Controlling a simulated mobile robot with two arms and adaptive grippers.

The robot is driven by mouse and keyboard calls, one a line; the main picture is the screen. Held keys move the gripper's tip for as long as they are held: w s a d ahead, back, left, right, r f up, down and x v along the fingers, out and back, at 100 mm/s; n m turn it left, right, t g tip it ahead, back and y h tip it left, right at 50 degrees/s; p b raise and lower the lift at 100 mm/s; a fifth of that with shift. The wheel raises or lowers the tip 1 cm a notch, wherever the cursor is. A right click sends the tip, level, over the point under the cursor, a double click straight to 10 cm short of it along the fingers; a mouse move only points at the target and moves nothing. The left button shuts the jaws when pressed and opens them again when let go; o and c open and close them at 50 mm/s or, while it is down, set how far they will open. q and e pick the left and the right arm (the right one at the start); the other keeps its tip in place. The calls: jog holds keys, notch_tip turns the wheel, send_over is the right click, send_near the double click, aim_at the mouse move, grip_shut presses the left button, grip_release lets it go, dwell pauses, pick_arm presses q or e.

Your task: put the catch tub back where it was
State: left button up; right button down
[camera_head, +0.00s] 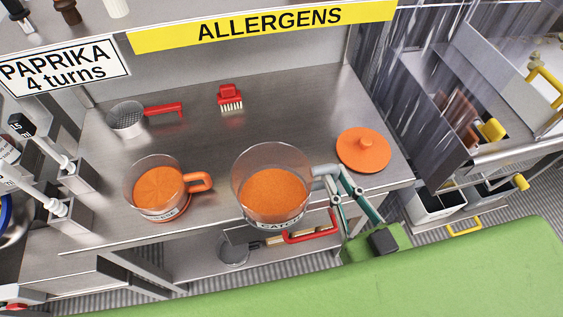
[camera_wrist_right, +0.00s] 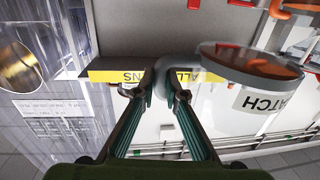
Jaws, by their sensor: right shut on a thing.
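The catch tub (camera_head: 270,222) is a clear round tub with a "CATCH" label and orange powder inside. It appears over the front edge of the steel bench (camera_head: 225,180); I cannot tell if it touches the bench. My right gripper (camera_head: 333,184) is shut on the tub's grey handle, at the tub's right side. In the right wrist view the tub (camera_wrist_right: 262,98) is right of the fingers (camera_wrist_right: 163,92), with the handle between them. The tub looks roughly upright. My left gripper is not in view.
A clear jug (camera_head: 152,180) with orange powder and an orange handle stands left. An orange lid (camera_head: 364,150) lies right. A red-handled sieve (camera_head: 128,118) and red brush (camera_head: 230,98) lie behind. Red-handled tools (camera_head: 310,234) are on the lower shelf. The bench's middle is clear.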

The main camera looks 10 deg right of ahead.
jog(key=w+f+b, duration=0.1)
jog(key=w+f, duration=0.1)
jog(key=w, duration=0.2)
jog(key=w+f+b, duration=0.1)
jog(key=w+f, duration=0.2)
jog(key=w, duration=0.1)
jog(key=w+f+b, duration=0.1)
jog(key=w+f, duration=0.2)
jog(key=w, duration=0.1)
jog(key=shift+w+d+b, duration=0.3)
jog(key=shift+d+b, duration=0.05)
jog(key=shift+w+f, duration=0.3)
jog(key=shift+f, duration=0.15)
notch_tip(320, 180, down, 4)
jog(key=shift+w+r, duration=0.15)
jog(key=shift+r, duration=0.05)
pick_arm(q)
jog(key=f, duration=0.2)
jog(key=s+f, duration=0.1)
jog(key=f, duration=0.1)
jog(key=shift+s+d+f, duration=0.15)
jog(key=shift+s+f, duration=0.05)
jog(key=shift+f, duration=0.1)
pick_arm(e)
jog(key=c, duration=2.1)
grip_release()
jog(key=shift+f, duration=0.1)
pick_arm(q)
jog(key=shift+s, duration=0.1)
